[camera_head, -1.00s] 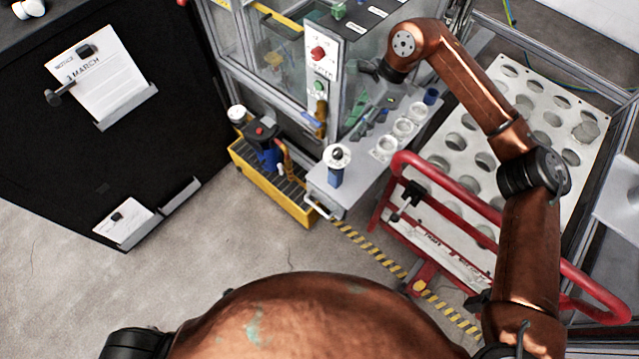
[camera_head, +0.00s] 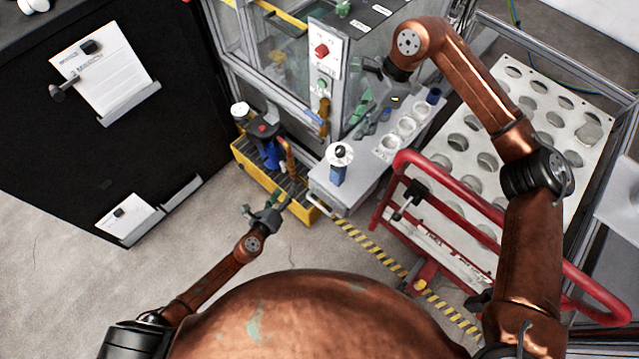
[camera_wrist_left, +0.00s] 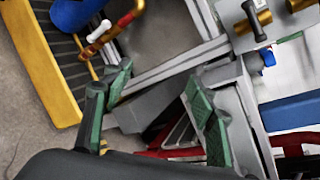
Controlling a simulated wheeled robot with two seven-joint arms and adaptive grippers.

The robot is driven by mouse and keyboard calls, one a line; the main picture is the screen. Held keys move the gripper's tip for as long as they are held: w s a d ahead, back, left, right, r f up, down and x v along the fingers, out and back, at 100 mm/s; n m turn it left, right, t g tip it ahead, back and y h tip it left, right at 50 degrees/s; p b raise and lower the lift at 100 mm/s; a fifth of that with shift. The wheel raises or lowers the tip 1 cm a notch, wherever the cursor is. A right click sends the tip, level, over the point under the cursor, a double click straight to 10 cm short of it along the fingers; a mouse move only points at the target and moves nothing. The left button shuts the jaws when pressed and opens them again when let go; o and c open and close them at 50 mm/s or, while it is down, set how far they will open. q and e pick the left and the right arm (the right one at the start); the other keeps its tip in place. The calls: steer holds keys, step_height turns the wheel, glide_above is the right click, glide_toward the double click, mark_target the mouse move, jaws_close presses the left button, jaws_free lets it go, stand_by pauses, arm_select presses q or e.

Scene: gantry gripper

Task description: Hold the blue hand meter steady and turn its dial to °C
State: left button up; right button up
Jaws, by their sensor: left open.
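The blue hand meter (camera_head: 337,174) stands upright on the front end of the grey shelf (camera_head: 322,193) in the head view. Its white round dial face (camera_head: 339,155) with a dark knob is on top; the dial's markings are too small to read. My left gripper (camera_head: 266,204) is open and empty, in front of and left of the meter, apart from it. Its green-padded fingers are spread in the left wrist view (camera_wrist_left: 158,88). My right gripper (camera_head: 372,112) hangs over the back of the shelf, beyond the meter, its green fingers apart, with nothing seen between them.
A yellow crate (camera_head: 243,159) with a blue tool stands left of the shelf. White round cups (camera_head: 387,146) sit on the shelf behind the meter. A red tubular frame (camera_head: 455,170) and a holed white plate (camera_head: 515,75) are at right. A machine enclosure stands behind.

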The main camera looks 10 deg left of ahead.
arm_select(q)
steer(key=d+r+m+t+h, duration=0.1)
steer(key=d+r+m+h, duration=0.2)
steer(key=d+r+m, duration=0.4)
steer(key=m+h, duration=0.4)
steer(key=m, duration=0.1)
glide_toward(334, 172)
steer(key=x, duration=0.4)
steer(key=shift+w+d, duration=0.1)
steer(key=shift+w+d+r, duration=0.15)
steer(key=shift+d, duration=0.1)
steer(key=shift+x, duration=3.55)
steer(key=shift+a, duration=0.1)
steer(key=shift+c, duration=0.4)
